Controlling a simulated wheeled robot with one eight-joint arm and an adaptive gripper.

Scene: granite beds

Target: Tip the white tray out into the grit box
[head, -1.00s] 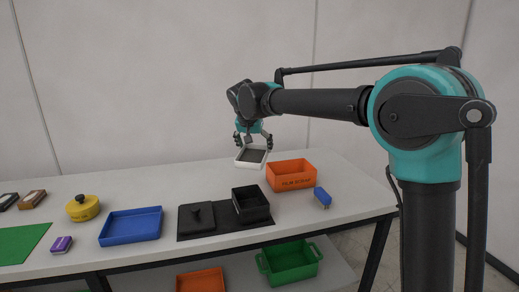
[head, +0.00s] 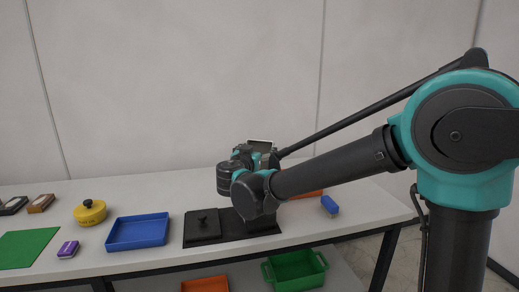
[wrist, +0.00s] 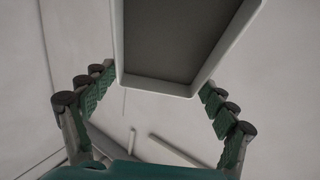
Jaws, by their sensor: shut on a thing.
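The white tray (wrist: 183,88) fills the upper middle of the wrist view, between the fingers of my gripper (wrist: 158,80). Its inside looks flat and dark grey; I cannot tell whether that is grit or the bare floor. In the head view the tray (head: 262,142) shows as a small pale-edged shape above my wrist, steeply tilted. My gripper is shut on it, mostly hidden behind my forearm and wrist. No label naming the grit box is readable. The open black box is hidden behind my arm; its black mat (head: 262,231) shows below.
An orange box (head: 309,194) is mostly covered by my arm, with a blue object (head: 329,205) beside it. A black lid (head: 202,227), blue tray (head: 138,232) and yellow pot (head: 89,212) stand left. A green crate (head: 296,270) is below the table.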

